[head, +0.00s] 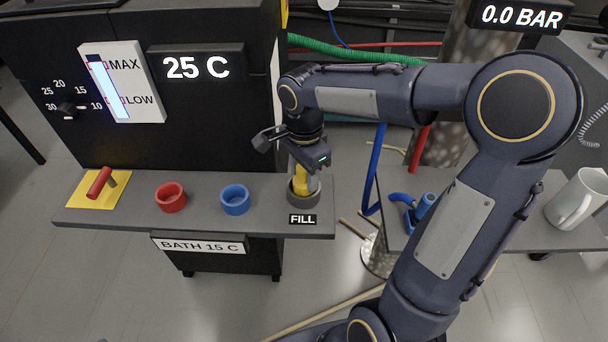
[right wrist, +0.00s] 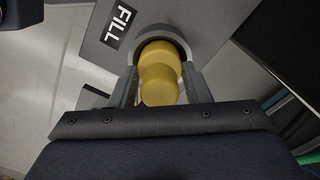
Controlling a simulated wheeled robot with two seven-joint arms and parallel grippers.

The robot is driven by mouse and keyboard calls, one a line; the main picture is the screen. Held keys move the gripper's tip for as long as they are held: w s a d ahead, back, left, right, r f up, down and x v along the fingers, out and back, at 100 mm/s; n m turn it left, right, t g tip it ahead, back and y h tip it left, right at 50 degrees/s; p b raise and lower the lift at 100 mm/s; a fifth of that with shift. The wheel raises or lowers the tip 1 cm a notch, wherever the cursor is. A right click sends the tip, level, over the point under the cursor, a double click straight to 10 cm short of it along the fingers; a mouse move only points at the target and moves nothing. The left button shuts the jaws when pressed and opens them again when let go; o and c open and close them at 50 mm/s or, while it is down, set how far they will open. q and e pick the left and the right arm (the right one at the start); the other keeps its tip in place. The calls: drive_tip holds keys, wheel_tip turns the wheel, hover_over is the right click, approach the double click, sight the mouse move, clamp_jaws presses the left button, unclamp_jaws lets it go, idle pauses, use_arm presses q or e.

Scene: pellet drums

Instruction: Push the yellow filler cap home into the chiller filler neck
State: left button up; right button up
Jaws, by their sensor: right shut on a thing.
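The yellow filler cap (head: 302,181) is in the mouth of the grey filler neck (head: 303,197) beside the FILL label (head: 302,219). My right gripper (head: 306,172) is above the neck and shut on the cap. In the right wrist view, the cap (right wrist: 160,75) shows between the two fingers of the right gripper (right wrist: 157,88), with the round rim of the neck (right wrist: 184,48) around its far end. How deep the cap sits is hidden. My left gripper is not in view.
A red cup-like ring (head: 171,198) and a blue one (head: 235,200) stand on the grey shelf (head: 130,215). A red-handled valve (head: 100,182) is on a yellow plate at left. A white jug (head: 578,198) and a blue fitting (head: 418,208) are on the right table.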

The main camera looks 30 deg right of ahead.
drive_tip(key=shift+f, duration=0.35)
drive_tip(key=shift+f, duration=0.25)
drive_tip(key=o, duration=1.1)
